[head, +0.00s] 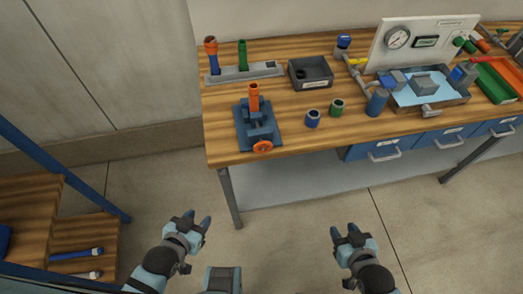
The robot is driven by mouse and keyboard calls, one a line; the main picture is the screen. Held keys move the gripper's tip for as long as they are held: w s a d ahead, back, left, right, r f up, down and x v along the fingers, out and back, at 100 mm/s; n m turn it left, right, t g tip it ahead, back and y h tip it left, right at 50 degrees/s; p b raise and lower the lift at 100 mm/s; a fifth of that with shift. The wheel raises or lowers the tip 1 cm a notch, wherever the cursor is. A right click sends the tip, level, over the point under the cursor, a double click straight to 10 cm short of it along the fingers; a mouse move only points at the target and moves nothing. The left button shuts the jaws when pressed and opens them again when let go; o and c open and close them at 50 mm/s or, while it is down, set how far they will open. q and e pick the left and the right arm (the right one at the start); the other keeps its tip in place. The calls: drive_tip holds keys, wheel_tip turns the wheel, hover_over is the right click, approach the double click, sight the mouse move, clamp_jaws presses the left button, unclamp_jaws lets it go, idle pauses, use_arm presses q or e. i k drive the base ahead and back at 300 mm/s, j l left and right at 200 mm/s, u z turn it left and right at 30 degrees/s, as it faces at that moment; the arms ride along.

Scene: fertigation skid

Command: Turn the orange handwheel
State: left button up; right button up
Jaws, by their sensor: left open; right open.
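The orange handwheel (262,147) is on the front of a blue vise-like fixture (243,128), near the front left edge of the wooden workbench (290,147). An orange upright piece (254,98) stands in the fixture behind the wheel. My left gripper (197,221) is open and empty, below and to the left of the handwheel, in front of the bench. My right gripper (343,232) is open and empty, below and to the right of it, also in front of the bench. Neither gripper touches the handwheel.
A grey rack (260,72) with upright tools and a dark tray (318,79) stand behind the fixture. Blue (312,119) and green (337,107) cylinders stand to its right. Wooden shelves (25,200) stand at left.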

sight(263, 149)
drive_tip(key=j+z, duration=1.25)
drive_tip(key=j, duration=0.95)
drive_tip(key=i, duration=0.05)
